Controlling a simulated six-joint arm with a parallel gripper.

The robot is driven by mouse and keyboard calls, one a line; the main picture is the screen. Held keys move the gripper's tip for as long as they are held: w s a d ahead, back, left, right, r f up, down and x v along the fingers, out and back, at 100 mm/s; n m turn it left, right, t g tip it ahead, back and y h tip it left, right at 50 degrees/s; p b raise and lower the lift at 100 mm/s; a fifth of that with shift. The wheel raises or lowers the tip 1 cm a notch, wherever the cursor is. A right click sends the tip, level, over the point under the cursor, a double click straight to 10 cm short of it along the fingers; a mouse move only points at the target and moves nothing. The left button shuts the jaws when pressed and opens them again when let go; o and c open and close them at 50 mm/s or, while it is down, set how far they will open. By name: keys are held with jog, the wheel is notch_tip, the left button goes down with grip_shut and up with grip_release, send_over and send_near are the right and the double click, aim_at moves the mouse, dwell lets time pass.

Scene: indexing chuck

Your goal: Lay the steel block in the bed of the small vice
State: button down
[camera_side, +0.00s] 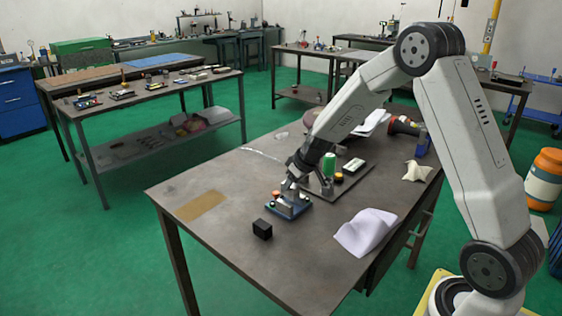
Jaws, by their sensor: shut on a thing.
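The small vice (291,209) has a blue base and stands on the near part of the grey-brown table, with an orange-red spot at its left end. My gripper (291,188) reaches down from the upper right, right over the vice. It is shut on the steel block, which is small and mostly hidden by the fingers. I cannot tell whether the block touches the vice bed or is just above it.
A black cube (262,229) sits in front of the vice. A green cylinder (329,164) and an orange-topped button (339,177) stand behind it, near my wrist. A white cloth (366,232) lies to the right. The table's left side is clear around a tan patch (202,205).

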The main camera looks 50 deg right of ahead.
aim_at(292, 193)
jog(key=shift+f, duration=1.55)
jog(key=shift+f, duration=0.2)
jog(key=shift+c, duration=1)
grip_release()
jog(key=shift+f, duration=0.1)
jog(key=shift+r, duration=0.2)
